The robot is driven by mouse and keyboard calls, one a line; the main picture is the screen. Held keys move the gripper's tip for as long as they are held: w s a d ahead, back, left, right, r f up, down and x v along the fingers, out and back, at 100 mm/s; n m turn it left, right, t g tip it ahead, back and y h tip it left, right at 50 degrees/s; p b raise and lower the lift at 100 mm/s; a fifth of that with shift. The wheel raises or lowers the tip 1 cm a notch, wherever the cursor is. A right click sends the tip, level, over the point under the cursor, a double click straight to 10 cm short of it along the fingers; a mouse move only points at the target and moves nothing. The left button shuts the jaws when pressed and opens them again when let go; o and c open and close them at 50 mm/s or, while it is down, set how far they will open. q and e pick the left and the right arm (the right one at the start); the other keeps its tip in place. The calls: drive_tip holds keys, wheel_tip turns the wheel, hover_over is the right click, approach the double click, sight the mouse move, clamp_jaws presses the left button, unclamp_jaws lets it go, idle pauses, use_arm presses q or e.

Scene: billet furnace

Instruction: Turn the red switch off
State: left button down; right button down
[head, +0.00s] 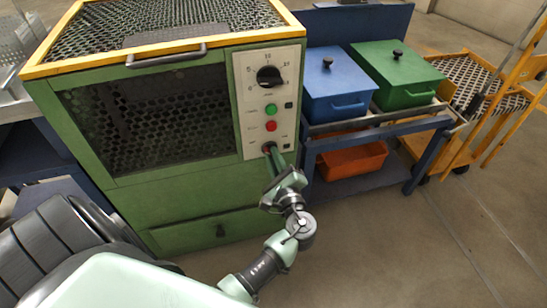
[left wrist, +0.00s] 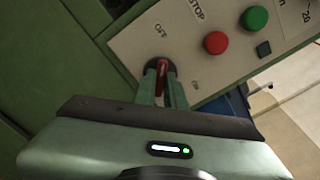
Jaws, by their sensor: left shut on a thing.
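The red switch (left wrist: 162,76) sits on the pale control panel (head: 268,88), low down, below the red button. In the left wrist view, the panel carries the word OFF to the upper left of the switch and ON to its lower right. My left gripper (head: 270,153) reaches the panel from below. In the left wrist view, its two fingers (left wrist: 161,88) are closed around the switch lever, one on each side. The fingers hide part of the lever, so I cannot tell its exact setting. My right gripper is not in view.
The green furnace (head: 180,204) has a mesh window and a front handle. Above the switch are a red button (head: 271,126), a green button (head: 271,108) and a black dial (head: 269,76). A blue box (head: 334,80) and a green box (head: 398,70) stand right on a blue bench.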

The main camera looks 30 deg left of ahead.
use_arm(q)
drive_tip(key=c, duration=1.5)
unclamp_jaws()
drive_tip(key=v, duration=0.7)
drive_tip(key=shift+s+d+p, duration=0.25)
drive_tip(key=shift+p, duration=0.1)
